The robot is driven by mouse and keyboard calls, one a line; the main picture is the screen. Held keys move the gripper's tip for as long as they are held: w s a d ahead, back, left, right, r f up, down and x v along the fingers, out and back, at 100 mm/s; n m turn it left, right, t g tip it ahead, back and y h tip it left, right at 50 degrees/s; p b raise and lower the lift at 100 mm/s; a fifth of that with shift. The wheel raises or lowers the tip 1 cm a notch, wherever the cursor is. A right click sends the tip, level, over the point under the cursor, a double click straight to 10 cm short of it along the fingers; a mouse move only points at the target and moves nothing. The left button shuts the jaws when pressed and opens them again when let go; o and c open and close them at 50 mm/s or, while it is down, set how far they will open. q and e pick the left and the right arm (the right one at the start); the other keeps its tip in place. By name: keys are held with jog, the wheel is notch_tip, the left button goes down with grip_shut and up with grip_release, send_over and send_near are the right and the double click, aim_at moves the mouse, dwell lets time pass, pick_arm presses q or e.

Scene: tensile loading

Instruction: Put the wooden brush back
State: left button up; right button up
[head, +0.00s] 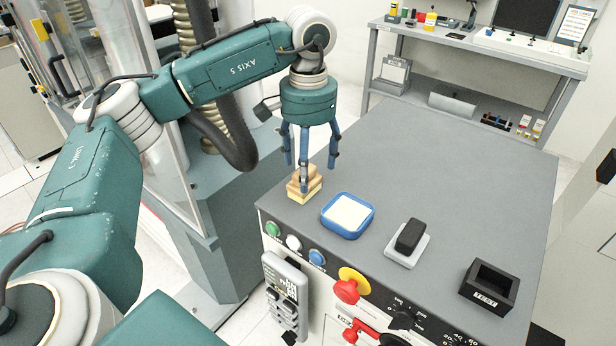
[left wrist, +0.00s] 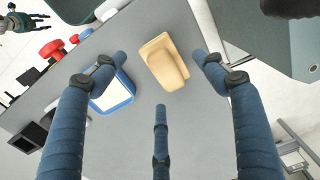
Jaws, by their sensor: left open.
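The wooden brush (head: 303,193), a light wood block with a raised grip and a paler yellowish lower part, sits at the near left corner of the grey bench top (head: 450,150). My left gripper (head: 308,172) points down over it, its three blue fingers spread open. In the left wrist view the brush (left wrist: 165,62) lies between the spread fingertips (left wrist: 160,76), and I see no finger closed on it. One finger partly covers the brush in the head view.
Right of the brush are a blue-rimmed tray with a white pad (head: 348,214), a black block on a white base (head: 409,239) and a labelled black open box (head: 489,287). Buttons and a red knob (head: 347,290) line the front edge. The bench's far part is clear.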

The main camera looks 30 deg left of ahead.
pick_arm(q)
notch_tip(320, 180, up, 9)
jog(key=shift+f, duration=0.1)
dwell(0.3)
